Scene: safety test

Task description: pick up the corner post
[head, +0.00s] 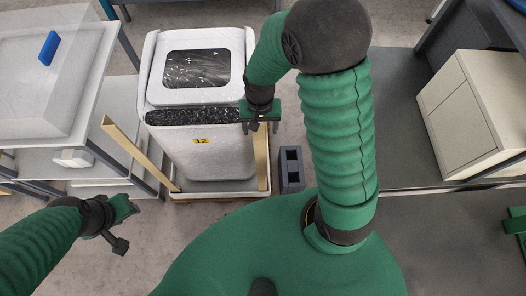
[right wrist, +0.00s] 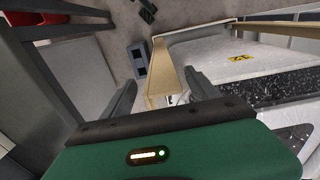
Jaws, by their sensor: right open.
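A tan wooden corner post (head: 262,160) stands at the right front of the white container (head: 215,155), which is labelled 12. Another tan post (head: 138,150) leans outward at the container's left. My right gripper (head: 261,125) is open over the top of the right post and hides part of it. In the right wrist view the post (right wrist: 161,72) shows between the spread fingers of my right gripper (right wrist: 160,80); I cannot tell whether they touch it. My left gripper (head: 122,222) is at the lower left, apart from both posts; its jaw opening is unclear.
The container stands on a wooden base (head: 222,196). A grey hollow block (head: 291,168) is on the floor right of the post. A bench (head: 90,100) with a blue object (head: 49,48) is at left. A cream cabinet (head: 470,115) stands at right.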

